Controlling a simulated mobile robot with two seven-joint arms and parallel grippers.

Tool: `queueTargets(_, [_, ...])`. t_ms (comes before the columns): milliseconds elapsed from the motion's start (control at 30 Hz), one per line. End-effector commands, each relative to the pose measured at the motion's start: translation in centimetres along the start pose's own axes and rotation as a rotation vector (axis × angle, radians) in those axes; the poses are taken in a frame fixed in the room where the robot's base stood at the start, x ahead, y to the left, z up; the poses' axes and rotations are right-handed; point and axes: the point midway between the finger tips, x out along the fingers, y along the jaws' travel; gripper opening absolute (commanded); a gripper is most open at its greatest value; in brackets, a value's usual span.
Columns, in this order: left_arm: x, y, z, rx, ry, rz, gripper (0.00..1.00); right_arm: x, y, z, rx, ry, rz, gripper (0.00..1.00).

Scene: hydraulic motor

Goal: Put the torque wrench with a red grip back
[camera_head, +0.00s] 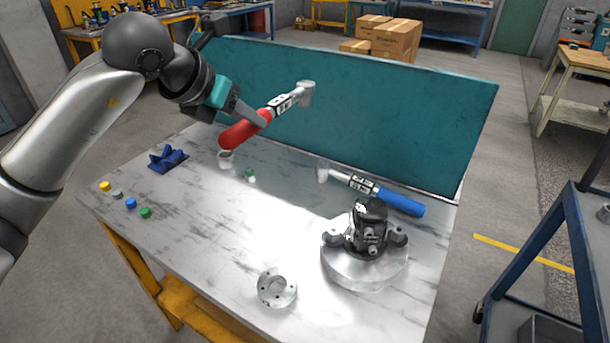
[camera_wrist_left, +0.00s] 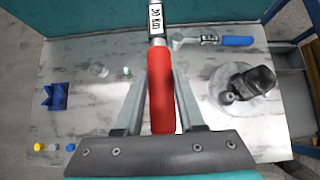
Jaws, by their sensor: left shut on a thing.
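The torque wrench with a red grip (camera_head: 245,130) is in my left gripper (camera_head: 253,112), held up above the back left of the table, in front of the teal panel. Its silver head points up and to the right in the head view. In the left wrist view the red grip (camera_wrist_left: 161,92) lies between the two fingers, which are shut on it. A blue-gripped torque wrench (camera_head: 375,190) lies along the back right of the table. The dark blue holder (camera_head: 167,158) stands at the left of the table, empty. My right gripper does not show.
The hydraulic motor (camera_head: 368,230) sits on a round metal base at the table's right. A metal flange ring (camera_head: 277,288) lies at the front. Several small coloured caps (camera_head: 131,203) are at the left edge. The teal panel (camera_head: 400,115) walls the back.

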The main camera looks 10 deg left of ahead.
Motion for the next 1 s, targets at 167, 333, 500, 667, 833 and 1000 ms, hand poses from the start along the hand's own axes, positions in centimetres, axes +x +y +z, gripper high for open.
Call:
queueTargets(167, [0.8,0.6,-0.6,0.006,-0.002,-0.007,0.0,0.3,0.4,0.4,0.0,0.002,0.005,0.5])
queueTargets(333, [3.8,0.6,-3.7,0.007,0.002,-0.007,0.0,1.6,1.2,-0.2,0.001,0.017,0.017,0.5])
queueTargets(500, [6.4,0.6,-6.4,0.009,-0.001,-0.006,0.0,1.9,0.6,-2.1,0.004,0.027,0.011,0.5])
queueTargets(667, [8.6,0.6,-8.6,0.008,0.0,-0.006,0.0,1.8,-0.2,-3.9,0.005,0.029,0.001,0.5])
queueTargets(833, [10.4,0.6,-10.4,0.008,-0.003,-0.006,0.0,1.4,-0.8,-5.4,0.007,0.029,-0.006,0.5])
queueTargets(1000, [11.2,0.6,-11.1,0.009,-0.005,-0.005,0.0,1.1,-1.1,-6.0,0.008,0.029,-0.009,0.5])
